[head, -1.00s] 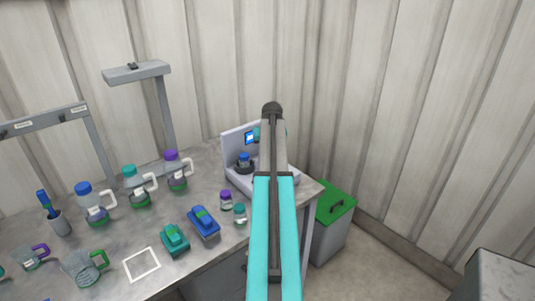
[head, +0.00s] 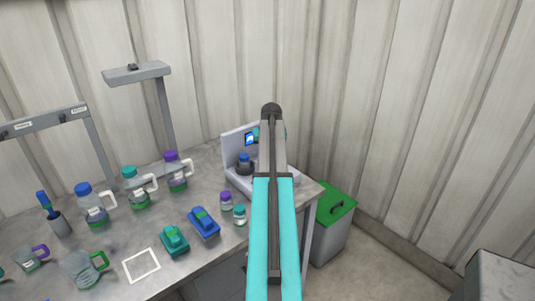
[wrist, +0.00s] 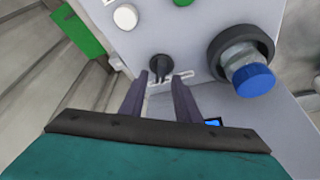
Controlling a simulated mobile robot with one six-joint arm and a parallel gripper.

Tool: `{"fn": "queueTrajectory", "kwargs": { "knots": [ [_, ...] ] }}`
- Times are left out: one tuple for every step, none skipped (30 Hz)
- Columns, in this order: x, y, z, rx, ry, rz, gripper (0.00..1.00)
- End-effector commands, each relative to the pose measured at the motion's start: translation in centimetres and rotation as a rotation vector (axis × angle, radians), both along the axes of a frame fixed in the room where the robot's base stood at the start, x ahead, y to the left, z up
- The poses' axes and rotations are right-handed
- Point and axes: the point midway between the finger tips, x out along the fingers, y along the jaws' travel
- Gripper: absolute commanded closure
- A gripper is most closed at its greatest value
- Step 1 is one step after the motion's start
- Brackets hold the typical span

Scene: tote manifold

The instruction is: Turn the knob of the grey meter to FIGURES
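The grey meter (head: 232,143) stands at the table's far right corner in the head view, partly hidden by my arm. In the wrist view its light grey panel (wrist: 196,30) fills the upper middle, with a small black knob (wrist: 160,68) and white markings beside it that I cannot read. My gripper (wrist: 160,82) is open, its two dark fingers pointing at the panel. The knob shows just beyond the gap between the fingertips; I cannot tell whether they touch it. My gripper is hidden in the head view.
A blue-capped jar (wrist: 252,80) sits on the meter, right of the knob in the wrist view. A white round part (wrist: 125,17) is at upper left. Two small jars (head: 239,215) stand before the meter. A green-lidded bin (head: 336,203) stands right of the table.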

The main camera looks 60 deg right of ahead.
Motion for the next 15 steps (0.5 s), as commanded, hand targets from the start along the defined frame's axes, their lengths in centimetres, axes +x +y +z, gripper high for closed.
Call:
{"fn": "queueTrajectory", "kwargs": {
  "knots": [
    [0.0, 0.0, 0.1, 0.0, 0.0, 0.0, 0.7],
    [-0.1, 0.0, 0.2, -0.001, -0.001, 0.0, 0.7],
    [-0.1, 0.1, 0.3, -0.001, -0.001, 0.0, 0.7],
    [-0.1, 0.1, 0.5, -0.001, -0.001, 0.0, 0.7],
    [-0.2, 0.2, 0.6, -0.002, -0.001, 0.0, 0.7],
    [-0.3, 0.3, 0.9, -0.002, -0.001, 0.0, 0.7],
    [-0.3, 0.3, 1.1, -0.002, -0.001, 0.0, 0.7],
    [-0.4, 0.4, 1.3, -0.001, -0.001, 0.0, 0.7],
    [-0.5, 0.5, 1.6, -0.001, -0.001, 0.0, 0.7],
    [-0.6, 0.6, 1.9, -0.001, -0.001, 0.0, 0.7],
    [-0.7, 0.7, 2.2, -0.002, -0.001, 0.0, 0.7],
    [-0.8, 0.9, 2.7, -0.003, -0.001, 0.0, 0.7],
    [-0.9, 0.9, 3.0, -0.002, -0.001, 0.0, 0.7],
    [-1.0, 1.1, 3.3, -0.001, -0.001, 0.0, 0.7],
    [-1.1, 1.2, 3.8, -0.002, -0.001, 0.0, 0.7]
  ]
}}
